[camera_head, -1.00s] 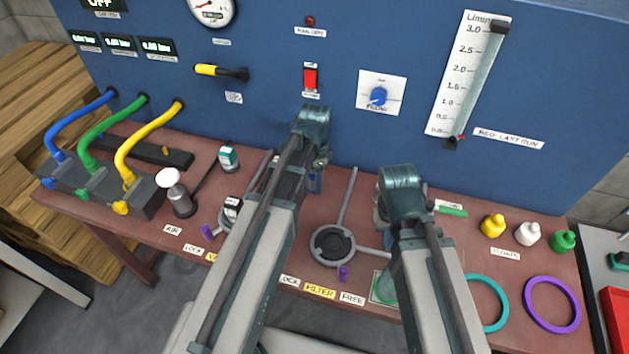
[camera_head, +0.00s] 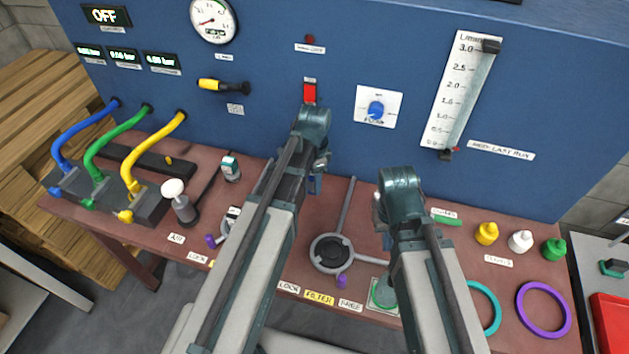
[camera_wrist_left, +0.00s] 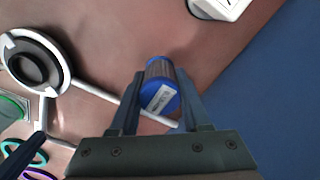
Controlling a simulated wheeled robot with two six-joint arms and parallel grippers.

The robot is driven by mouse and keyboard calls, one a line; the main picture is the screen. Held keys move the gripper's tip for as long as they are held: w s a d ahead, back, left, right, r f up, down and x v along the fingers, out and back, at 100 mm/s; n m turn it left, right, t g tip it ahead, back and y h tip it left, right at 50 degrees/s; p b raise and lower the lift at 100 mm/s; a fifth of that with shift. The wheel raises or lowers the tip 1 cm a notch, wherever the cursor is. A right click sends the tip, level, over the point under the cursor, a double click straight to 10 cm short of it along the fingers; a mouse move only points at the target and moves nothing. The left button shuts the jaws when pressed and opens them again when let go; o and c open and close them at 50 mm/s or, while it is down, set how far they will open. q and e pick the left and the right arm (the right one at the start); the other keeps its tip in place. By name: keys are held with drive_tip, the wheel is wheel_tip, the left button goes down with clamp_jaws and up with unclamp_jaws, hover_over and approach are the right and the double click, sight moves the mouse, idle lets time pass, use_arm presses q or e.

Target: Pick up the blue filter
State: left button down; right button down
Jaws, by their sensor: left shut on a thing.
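The blue filter (camera_wrist_left: 160,88) is a short cylinder with blue end caps, a grey mesh side and a white label. In the left wrist view it sits between the two fingers of my left gripper (camera_wrist_left: 160,108), which is shut on it. In the head view my left gripper (camera_head: 316,182) is mostly hidden behind its own arm, near the blue panel. My right arm (camera_head: 402,195) reaches over the table to the right; its fingers are hidden, so I cannot tell their state. The yellow FILTER label (camera_head: 319,298) is on the table's front edge.
A round holder (camera_head: 331,252) with a dark centre and thin rods lies between my arms. Hoses and their block stand at left. Several small bottles (camera_head: 520,241), a teal ring and a purple ring (camera_head: 544,310) are at right. The blue panel (camera_head: 270,60) closes off the back.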

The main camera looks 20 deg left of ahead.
use_arm(q)
drive_tip(key=s+d, duration=0.3)
drive_tip(key=d, duration=0.1)
drive_tip(key=s+d+r, duration=0.1)
drive_tip(key=s+d, duration=0.2)
drive_tip(key=s, duration=0.1)
drive_tip(key=s+d+p, duration=0.1)
drive_tip(key=s+d, duration=0.3)
drive_tip(key=shift+d+r, duration=0.15)
drive_tip(key=shift+d, duration=0.2)
use_arm(e)
drive_tip(key=shift+r, duration=0.7)
use_arm(q)
drive_tip(key=shift+a, duration=0.1)
